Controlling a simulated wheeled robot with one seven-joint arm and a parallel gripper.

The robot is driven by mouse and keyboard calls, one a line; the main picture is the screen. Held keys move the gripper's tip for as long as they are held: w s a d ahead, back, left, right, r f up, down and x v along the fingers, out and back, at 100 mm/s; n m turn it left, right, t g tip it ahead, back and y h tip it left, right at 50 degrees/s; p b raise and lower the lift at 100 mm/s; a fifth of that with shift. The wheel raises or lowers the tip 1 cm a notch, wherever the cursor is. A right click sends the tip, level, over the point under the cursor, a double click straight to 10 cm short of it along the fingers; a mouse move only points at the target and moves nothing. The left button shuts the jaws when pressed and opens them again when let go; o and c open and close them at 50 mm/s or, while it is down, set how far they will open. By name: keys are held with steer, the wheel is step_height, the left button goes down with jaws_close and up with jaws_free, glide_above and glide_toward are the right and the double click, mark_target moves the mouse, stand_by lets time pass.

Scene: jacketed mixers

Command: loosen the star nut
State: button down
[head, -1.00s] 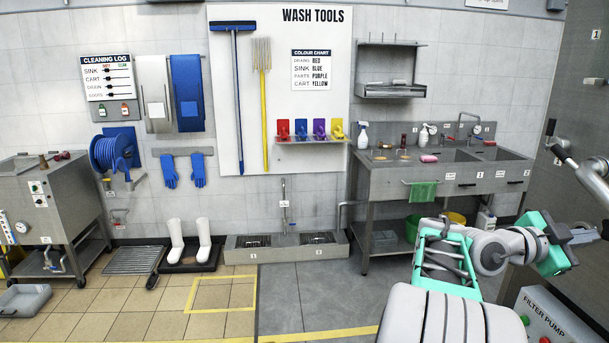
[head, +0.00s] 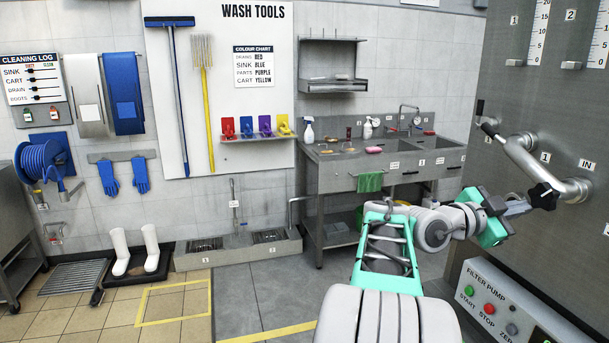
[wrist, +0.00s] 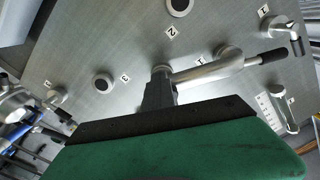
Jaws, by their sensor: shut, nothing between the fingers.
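A black star nut (head: 544,195) sits at the lower end of a bent metal pipe (head: 533,167) on the grey steel panel at the right in the head view. My gripper (head: 523,205) is close to the left of the nut; whether it touches cannot be told. In the wrist view my gripper's dark fingers (wrist: 159,88) are together, with nothing seen between them, and point at the pipe's end. The pipe also shows in the wrist view (wrist: 200,71). The nut cannot be made out apart from the fingers there and seems hidden behind them.
A black-handled lever (head: 489,129) sticks out at the pipe's upper end. A filter pump box (head: 500,300) with buttons stands below my arm. The panel (wrist: 125,55) carries numbered round ports. A steel sink bench (head: 345,180) stands behind. The floor at the middle is clear.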

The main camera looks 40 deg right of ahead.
steer(key=shift+s+a+f+b, duration=0.25)
steer(key=shift+s+b, duration=0.4)
steer(key=shift+b, duration=1.2)
steer(key=b+v, duration=0.4)
steer(key=v, duration=0.2)
steer(key=shift+w+f+b, duration=0.2)
steer(key=shift+f+b, duration=0.15)
steer(key=shift+f, duration=0.05)
